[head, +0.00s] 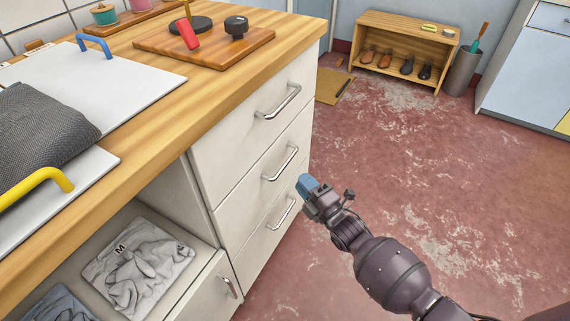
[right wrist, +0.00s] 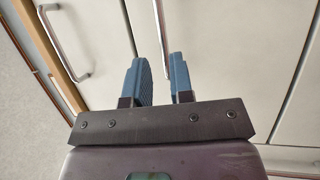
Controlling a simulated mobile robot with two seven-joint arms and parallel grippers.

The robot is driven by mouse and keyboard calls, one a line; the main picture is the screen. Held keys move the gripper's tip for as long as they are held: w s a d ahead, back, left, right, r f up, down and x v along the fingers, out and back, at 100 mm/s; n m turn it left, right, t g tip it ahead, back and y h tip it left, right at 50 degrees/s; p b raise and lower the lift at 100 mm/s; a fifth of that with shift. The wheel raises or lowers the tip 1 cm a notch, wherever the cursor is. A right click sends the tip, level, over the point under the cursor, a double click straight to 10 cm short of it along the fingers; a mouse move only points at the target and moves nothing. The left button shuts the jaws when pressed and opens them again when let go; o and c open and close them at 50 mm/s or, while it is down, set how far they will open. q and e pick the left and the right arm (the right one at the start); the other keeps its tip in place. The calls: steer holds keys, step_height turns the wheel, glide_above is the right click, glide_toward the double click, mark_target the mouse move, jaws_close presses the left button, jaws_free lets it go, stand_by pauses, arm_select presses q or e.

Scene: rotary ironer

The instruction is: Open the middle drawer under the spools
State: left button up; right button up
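The white drawer stack under the wooden counter has three drawers, all shut. The middle drawer (head: 250,185) has a silver bar handle (head: 281,163); in the right wrist view that handle (right wrist: 162,32) runs down toward the gap between my fingers. My right gripper (head: 304,185) has blue fingertips and is open, just in front of the stack near the middle handle. Its fingers (right wrist: 160,78) are apart with nothing clamped; whether they touch the handle is unclear. A green spool-like item (head: 105,15) stands on the counter's far-left tray. My left gripper is not in view.
The top drawer handle (head: 278,101) and bottom drawer handle (head: 282,213) are close above and below. An open shelf holds folded grey cloth (head: 138,268). A wooden board (head: 205,50) lies on the counter. The red floor (head: 440,175) on the right is clear.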

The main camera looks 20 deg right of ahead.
mark_target(286, 162)
steer(key=shift+b+x, duration=0.85)
steer(key=shift+x, duration=3.25)
steer(key=shift+f, duration=0.15)
steer(key=shift+c, duration=0.4)
jaws_close()
